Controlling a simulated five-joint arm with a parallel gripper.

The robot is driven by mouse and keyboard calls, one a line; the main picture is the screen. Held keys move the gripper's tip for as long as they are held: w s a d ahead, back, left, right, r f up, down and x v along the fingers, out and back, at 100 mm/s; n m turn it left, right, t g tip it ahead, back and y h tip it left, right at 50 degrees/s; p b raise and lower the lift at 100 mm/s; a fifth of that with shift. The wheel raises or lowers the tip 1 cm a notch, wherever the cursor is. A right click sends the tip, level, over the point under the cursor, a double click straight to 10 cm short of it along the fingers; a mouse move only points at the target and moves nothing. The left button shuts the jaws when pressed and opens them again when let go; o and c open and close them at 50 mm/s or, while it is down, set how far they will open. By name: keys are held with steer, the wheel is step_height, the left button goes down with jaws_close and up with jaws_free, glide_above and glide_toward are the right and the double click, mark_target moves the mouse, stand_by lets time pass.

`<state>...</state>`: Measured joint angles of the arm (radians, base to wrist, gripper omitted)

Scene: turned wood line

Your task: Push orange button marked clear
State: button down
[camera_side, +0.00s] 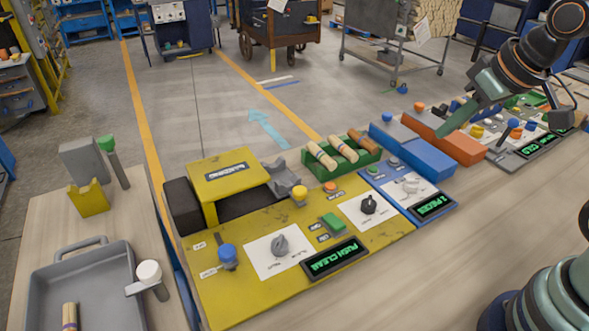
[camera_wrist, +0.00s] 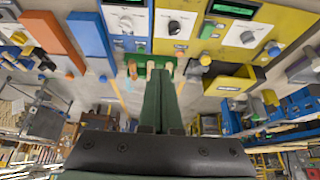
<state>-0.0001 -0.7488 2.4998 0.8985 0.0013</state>
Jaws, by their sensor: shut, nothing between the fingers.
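The orange button (camera_side: 330,187) is a small round knob at the back right of the yellow panel (camera_side: 250,285), with a small label beside it. It also shows in the wrist view (camera_wrist: 180,47), small and near the panel's edge. The panel's display (camera_side: 335,258) reads "PUSH CLEAR" in green. My gripper (camera_side: 441,134) is shut and empty, to the right of and well apart from the button, in the air near the blue and orange blocks. In the wrist view the closed green fingers (camera_wrist: 158,75) point toward the panels.
A green tray (camera_side: 345,170) with wooden pieces stands behind. A blue panel (camera_side: 420,190) and a blue block (camera_side: 425,158) lie between my gripper and the button.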

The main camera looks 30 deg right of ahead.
steer(key=w+a+f+m+t, duration=0.1)
steer(key=w+f+m, duration=0.1)
steer(key=w, duration=0.3)
steer(key=w+a+f+m+t, duration=0.1)
steer(key=w+a+f, duration=0.1)
steer(key=w, duration=0.3)
steer(key=m+t+y, duration=0.1)
steer(key=m, duration=0.4)
glide_above(333, 188)
step_height(333, 188, down, 9)
steer(key=shift+r, duration=0.2)
steer(key=shift+a, duration=0.1)
steer(key=shift+f, duration=0.1)
steer(key=shift+f, duration=4.3)
steer(key=shift+f, duration=0.1)
steer(key=shift+f, duration=0.3)
